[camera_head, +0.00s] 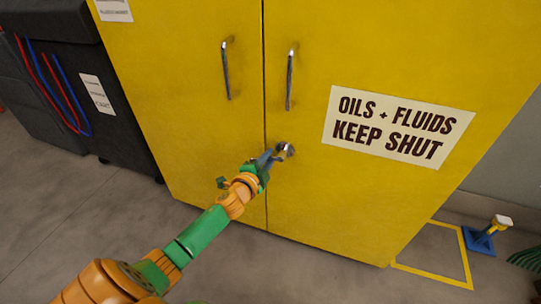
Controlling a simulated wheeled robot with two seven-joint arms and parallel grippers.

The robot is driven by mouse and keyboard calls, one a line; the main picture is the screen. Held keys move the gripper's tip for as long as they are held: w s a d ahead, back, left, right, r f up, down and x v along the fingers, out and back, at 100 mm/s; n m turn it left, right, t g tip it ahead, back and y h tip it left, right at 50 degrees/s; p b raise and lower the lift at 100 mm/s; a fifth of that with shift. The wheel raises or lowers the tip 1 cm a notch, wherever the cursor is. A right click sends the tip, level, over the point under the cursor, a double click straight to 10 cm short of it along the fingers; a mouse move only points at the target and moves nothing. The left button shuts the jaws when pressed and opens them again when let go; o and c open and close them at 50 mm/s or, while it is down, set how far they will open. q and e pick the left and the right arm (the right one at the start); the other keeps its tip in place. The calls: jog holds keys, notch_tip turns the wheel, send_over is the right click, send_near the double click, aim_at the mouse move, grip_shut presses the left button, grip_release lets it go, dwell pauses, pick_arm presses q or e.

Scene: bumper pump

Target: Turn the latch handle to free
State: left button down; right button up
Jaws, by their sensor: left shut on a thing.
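A yellow two-door cabinet (345,50) fills the middle of the view, and its doors look closed. The small metal latch handle (285,150) sits on the right door, just right of the seam between the doors and below the long pull handles. My left gripper (274,156) reaches up from the lower left and is shut on the latch handle. Its fingers hide part of the latch. My right gripper is not in view.
Two long pull handles, left (226,70) and right (290,78), stick out above the latch. A sign (398,125) is on the right door. A dark cabinet (75,75) with red and blue hoses stands at left. A blue object (482,241) stands by a yellow floor outline (428,272).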

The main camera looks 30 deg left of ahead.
pick_arm(q)
jog(key=r+m+p, duration=0.1)
jog(key=m, duration=0.1)
jog(key=shift+a+r+m+y+p, duration=0.1)
jog(key=shift+r+m+y+p, duration=0.1)
jog(key=shift+m+y+p, duration=0.15)
jog(key=shift+r+m, duration=0.1)
jog(key=shift+m, duration=0.25)
jog(key=shift+y, duration=0.25)
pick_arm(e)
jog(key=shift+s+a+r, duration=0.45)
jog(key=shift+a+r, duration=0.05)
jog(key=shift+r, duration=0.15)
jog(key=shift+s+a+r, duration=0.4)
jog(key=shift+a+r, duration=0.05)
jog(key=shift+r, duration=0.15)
pick_arm(q)
jog(key=c, duration=0.8)
grip_release()
jog(key=shift+s, duration=0.1)
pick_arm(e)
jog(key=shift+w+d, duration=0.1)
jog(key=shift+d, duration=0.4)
